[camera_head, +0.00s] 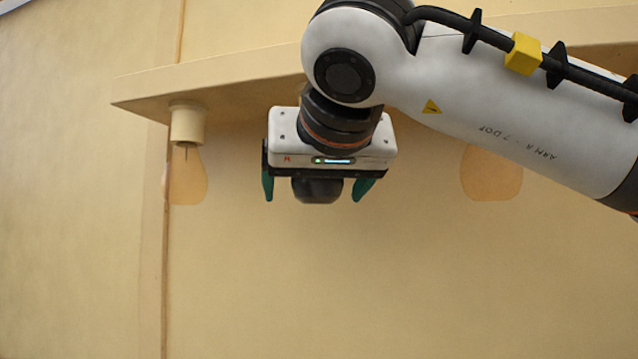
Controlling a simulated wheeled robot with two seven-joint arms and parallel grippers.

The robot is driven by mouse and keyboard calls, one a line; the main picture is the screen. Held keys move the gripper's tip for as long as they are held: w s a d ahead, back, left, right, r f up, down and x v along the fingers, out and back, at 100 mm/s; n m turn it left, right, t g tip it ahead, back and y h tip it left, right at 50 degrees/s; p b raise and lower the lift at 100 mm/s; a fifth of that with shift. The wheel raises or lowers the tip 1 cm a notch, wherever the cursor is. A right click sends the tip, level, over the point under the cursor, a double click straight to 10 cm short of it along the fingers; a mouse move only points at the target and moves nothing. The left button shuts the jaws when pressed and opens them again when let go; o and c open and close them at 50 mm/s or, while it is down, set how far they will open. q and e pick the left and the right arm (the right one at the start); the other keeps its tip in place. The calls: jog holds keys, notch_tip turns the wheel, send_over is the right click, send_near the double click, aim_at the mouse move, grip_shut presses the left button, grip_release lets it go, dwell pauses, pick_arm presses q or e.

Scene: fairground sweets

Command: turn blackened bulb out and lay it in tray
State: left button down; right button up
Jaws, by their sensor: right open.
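The blackened bulb (318,191) hangs in the middle of the row. Only its dark rounded lower end shows below my right gripper's body, and its upper part and holder are hidden. My right gripper (315,188) is open, with one green finger on each side of the bulb in the picture and a gap on both sides. I cannot tell whether the bulb is between the fingers or behind them. My left gripper and the tray are not in view.
A cream board (232,88) runs across the top. A clear bulb (188,177) hangs at left from a pale holder (187,124). Another clear bulb (490,176) hangs at right, its top hidden by my right arm. The space below the bulbs looks free before the plain wall (400,285).

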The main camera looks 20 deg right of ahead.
jog(key=shift+d, duration=0.1)
dwell(0.3)
jog(key=shift+s+a, duration=0.2)
jog(key=shift+s, duration=0.2)
jog(key=shift+c, duration=0.3)
jog(key=c, duration=1.1)
jog(key=shift+o, duration=0.2)
jog(key=shift+h, duration=0.3)
